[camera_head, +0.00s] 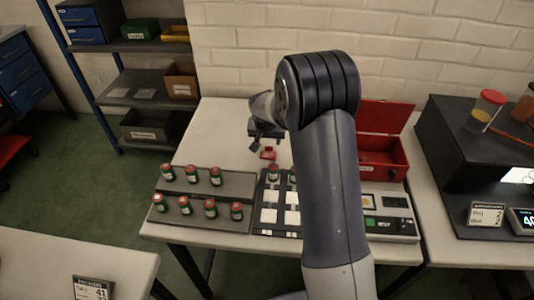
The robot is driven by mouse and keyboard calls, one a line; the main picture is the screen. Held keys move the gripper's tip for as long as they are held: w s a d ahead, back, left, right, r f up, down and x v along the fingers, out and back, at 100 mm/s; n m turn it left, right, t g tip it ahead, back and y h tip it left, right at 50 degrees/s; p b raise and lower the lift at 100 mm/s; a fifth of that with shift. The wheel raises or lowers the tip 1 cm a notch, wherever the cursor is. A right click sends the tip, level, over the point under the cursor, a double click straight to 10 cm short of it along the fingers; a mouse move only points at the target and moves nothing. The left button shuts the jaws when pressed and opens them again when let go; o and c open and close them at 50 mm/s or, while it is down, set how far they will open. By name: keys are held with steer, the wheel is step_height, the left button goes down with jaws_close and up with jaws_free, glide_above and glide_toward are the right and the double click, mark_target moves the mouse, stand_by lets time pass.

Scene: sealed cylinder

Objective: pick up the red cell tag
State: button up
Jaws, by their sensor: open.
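A small red thing (268,153), which looks like the red cell tag, lies on the pale table behind the dark trays. My gripper (265,142) is open and hangs just above it, pointing down. In this view the gripper's tip is close to the red tag, but I cannot tell the exact gap or whether they touch. My arm covers the middle of the table and hides part of what stands behind it.
A grey tray (235,182) holds several green cylinders with red caps. A dark panel with white squares (268,216) bears another cylinder (273,174). An open red box (385,160) stands right of my arm. A grey device (392,226) sits before it. The table's back left is clear.

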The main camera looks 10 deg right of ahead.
mark_target(269, 147)
steer(key=shift+p+x, duration=0.7)
steer(key=shift+x, duration=2)
steer(key=shift+r, duration=0.1)
steer(key=shift+c, duration=0.3)
steer(key=c, duration=1)
